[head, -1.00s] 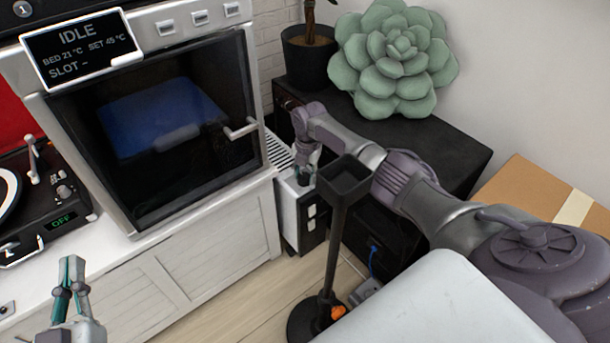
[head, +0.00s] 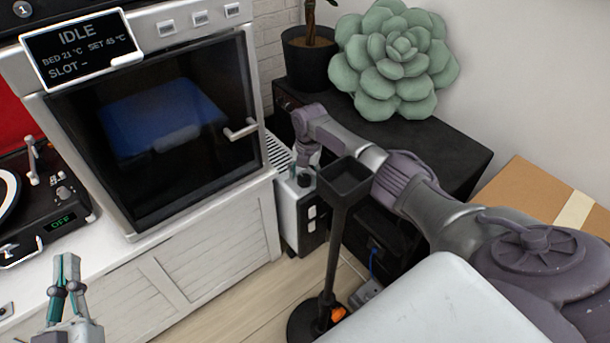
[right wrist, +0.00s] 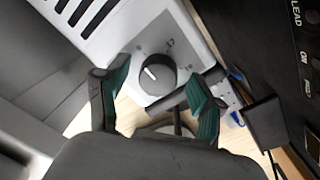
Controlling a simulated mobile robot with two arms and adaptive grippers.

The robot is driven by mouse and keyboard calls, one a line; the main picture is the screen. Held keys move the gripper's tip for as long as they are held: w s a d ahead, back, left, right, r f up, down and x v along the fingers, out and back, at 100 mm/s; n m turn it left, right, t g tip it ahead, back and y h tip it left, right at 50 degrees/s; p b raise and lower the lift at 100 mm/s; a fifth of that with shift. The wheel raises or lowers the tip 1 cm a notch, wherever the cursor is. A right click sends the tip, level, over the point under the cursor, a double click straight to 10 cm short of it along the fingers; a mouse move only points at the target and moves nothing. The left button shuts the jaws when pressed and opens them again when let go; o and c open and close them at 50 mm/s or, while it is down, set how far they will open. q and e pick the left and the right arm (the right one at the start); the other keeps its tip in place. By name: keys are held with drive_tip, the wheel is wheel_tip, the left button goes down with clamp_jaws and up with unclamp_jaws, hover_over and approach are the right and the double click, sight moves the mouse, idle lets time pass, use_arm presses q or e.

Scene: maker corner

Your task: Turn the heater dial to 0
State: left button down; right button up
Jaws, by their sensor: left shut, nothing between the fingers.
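The heater (head: 289,217) is a white and dark box on the floor beside the cabinet, with a slatted top. Its round dark grey dial (right wrist: 156,74) shows in the right wrist view, with a white mark pointing to the picture's upper left. A small printed marking beside it is too small to read surely. My right gripper (right wrist: 160,84) is open, its green-padded fingers either side of the dial with gaps. In the head view my right gripper (head: 304,166) is just above the dial (head: 304,180). My left gripper (head: 67,264) is shut and empty at the lower left.
A black stand with a square tray (head: 346,180) stands close to the right of the heater. The oven-like machine (head: 165,115) and white cabinet (head: 190,270) are to its left. A black cabinet (head: 445,150) with a succulent (head: 394,60) is behind my right arm.

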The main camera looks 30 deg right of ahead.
sight(307, 177)
wheel_tip(307, 177, up, 12)
drive_tip(key=shift+s+d, duration=0.2)
drive_tip(key=shift+s, duration=0.05)
idle(0.4)
idle(0.3)
